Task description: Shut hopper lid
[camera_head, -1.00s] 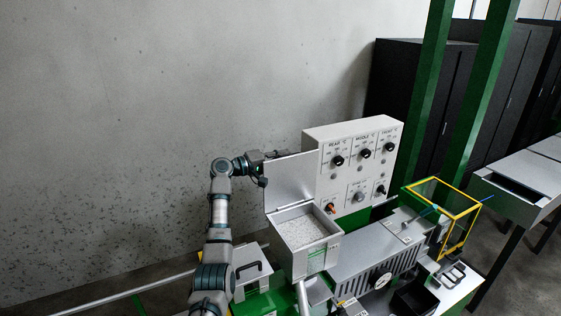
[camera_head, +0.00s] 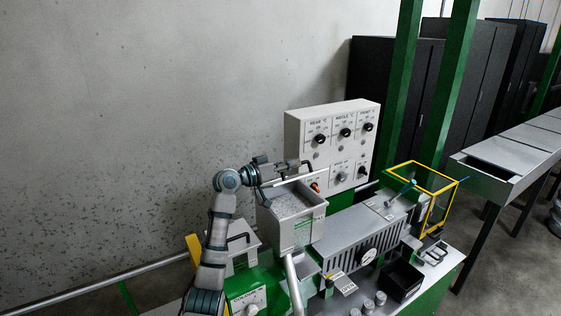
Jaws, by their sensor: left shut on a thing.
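The hopper (camera_head: 297,234) is a pale box with a green label, standing left of the control panel; grey granules show in its open top. Its lid (camera_head: 300,178) now shows almost edge-on as a thin pale strip above the back of the opening, tilted forward and apart from the front rim. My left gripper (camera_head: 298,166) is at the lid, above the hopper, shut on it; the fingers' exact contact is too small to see. My right gripper is not in view.
A white control panel (camera_head: 333,130) with knobs stands right behind the hopper. An orange knob (camera_head: 315,186) sits close to the lid's right end. A grey ribbed barrel housing (camera_head: 352,238) and a yellow-framed guard (camera_head: 432,208) lie to the right. A bare wall is behind.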

